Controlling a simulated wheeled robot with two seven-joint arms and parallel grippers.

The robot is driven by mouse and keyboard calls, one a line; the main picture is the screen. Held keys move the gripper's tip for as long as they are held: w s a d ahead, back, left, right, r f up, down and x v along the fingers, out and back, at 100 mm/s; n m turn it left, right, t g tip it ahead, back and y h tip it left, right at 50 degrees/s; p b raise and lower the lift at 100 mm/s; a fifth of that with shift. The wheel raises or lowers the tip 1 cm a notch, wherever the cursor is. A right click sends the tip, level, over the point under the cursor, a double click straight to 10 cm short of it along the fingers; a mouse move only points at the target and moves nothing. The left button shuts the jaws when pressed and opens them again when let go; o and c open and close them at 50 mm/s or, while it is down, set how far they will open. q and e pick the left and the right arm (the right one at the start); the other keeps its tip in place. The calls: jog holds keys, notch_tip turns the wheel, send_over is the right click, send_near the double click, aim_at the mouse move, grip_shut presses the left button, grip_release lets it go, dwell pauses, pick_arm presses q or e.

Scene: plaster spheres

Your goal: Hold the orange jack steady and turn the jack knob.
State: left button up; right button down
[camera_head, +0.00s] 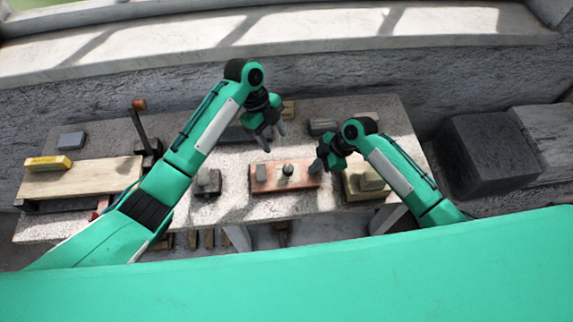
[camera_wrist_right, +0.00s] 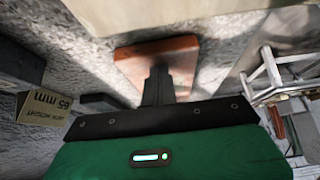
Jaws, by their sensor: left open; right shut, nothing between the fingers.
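The orange jack (camera_head: 308,182) is a low reddish-orange block on the worktable, with a dark round knob-like piece (camera_head: 287,169) standing on its top near the middle. My left gripper (camera_head: 275,140) is open above and behind the jack, apart from it, with nothing between its fingers. My right gripper (camera_head: 319,165) is shut and empty at the jack's right end; I cannot tell whether it touches. In the right wrist view the closed dark fingers (camera_wrist_right: 158,86) overlap the orange jack (camera_wrist_right: 180,49). The knob cannot be made out there.
A wooden board (camera_head: 80,180) with a yellow box (camera_head: 47,163) lies at left. A labelled box (camera_wrist_right: 44,108) shows in the right wrist view.

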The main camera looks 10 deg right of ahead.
aim_at(287, 167)
pick_arm(q)
jog(key=x, duration=1.2)
jog(key=shift+s, duration=0.15)
jog(key=c, duration=1)
